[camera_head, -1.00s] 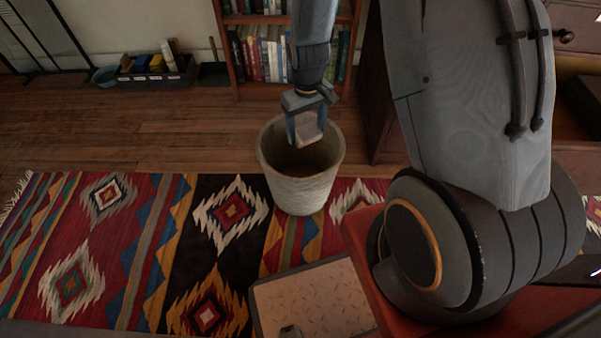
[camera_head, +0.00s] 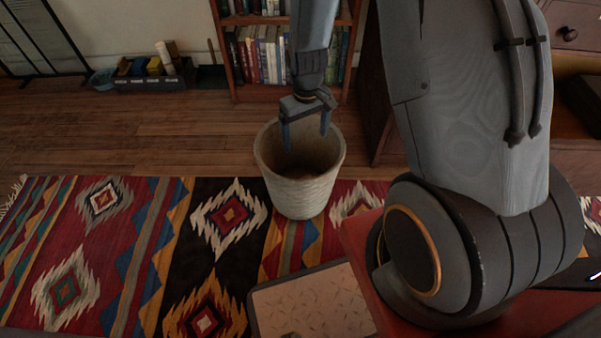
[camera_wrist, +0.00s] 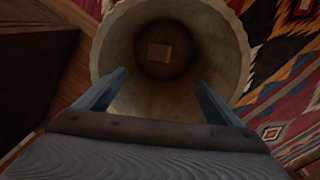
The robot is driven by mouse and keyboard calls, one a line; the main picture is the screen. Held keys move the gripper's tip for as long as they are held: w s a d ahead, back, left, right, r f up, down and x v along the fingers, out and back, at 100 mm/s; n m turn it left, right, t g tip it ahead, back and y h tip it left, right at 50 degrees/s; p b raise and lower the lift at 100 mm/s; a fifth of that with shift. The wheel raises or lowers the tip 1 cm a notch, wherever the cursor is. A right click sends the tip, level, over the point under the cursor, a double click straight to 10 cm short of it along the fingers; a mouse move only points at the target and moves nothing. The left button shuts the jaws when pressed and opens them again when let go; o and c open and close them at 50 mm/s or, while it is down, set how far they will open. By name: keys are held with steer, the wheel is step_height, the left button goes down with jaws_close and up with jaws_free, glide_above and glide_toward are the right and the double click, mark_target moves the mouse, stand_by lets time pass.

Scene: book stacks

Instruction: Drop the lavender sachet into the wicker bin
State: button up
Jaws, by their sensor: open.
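The wicker bin (camera_head: 301,196) is a pale, round, woven bin standing upright at the back edge of the rug. In the wrist view its pale inner wall (camera_wrist: 205,35) opens right in front of my gripper. My gripper (camera_head: 306,142) is open and empty, with its blue fingers over the bin's mouth; they also show in the wrist view (camera_wrist: 160,85). The lavender sachet (camera_wrist: 159,52) shows as a small, flat, pale brownish rectangle on the bin's dark floor. In the head view the bin's front wall hides it.
A patterned rug (camera_head: 140,250) covers the floor before the bin. A bookcase (camera_head: 240,75) stands behind it, and a wooden cabinet (camera_head: 378,125) stands close on the right. A dark caddy (camera_head: 150,82) stands by the wall at back left. The wooden floor between is clear.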

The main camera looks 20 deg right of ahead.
step_height(320, 180, up, 8)
steer(key=p, duration=0.3)
steer(key=shift+f, duration=0.15)
